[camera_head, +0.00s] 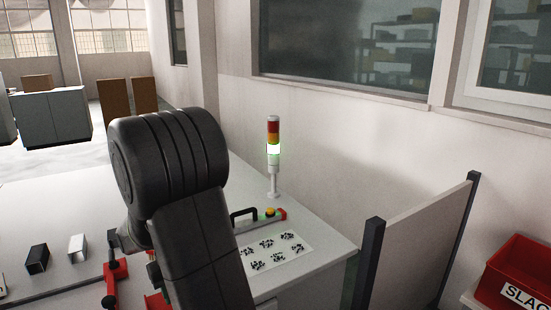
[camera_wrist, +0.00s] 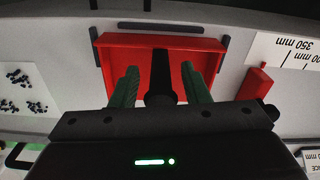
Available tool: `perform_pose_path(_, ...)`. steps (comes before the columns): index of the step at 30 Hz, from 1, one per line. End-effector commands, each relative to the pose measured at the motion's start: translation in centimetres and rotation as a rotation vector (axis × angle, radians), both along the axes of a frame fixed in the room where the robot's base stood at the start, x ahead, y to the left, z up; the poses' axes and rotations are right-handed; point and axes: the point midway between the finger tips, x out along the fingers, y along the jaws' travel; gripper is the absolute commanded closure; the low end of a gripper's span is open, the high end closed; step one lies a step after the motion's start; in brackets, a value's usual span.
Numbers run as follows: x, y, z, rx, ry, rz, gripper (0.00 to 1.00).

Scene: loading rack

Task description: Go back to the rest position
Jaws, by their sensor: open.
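My gripper (camera_wrist: 160,76) shows in the wrist view with two green fingers spread apart. A black cylindrical piece (camera_wrist: 161,72) stands between the fingers, with gaps visible on both sides. Behind and around them is a red tray-like fixture (camera_wrist: 119,47) on the light worktop. In the head view my dark arm fills the middle and hides much of the bench; I cannot clearly make out the gripper there.
The white bench (camera_head: 318,228) carries a signal tower (camera_head: 274,160) lit green, a marker sheet (camera_head: 270,252), and black and white blocks (camera_head: 37,259) at left. A panel (camera_head: 420,245) and a red bin (camera_head: 515,275) stand to the right.

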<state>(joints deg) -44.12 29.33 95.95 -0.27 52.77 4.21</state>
Motion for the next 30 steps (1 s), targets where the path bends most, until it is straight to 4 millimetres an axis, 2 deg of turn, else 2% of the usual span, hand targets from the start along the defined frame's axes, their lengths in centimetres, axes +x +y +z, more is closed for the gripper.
perform_pose_path(4, 0.0, 0.0, -2.9, -0.003, 0.004, 0.0, 0.58)
perform_pose_path(9, 0.1, 0.1, -0.1, 0.003, -0.004, 0.0, 0.58)
perform_pose_path(15, 0.1, 0.1, 1.5, 0.001, -0.002, 0.0, 0.58)
perform_pose_path(30, 0.1, 0.0, 1.4, -0.001, 0.001, 0.0, 0.58)
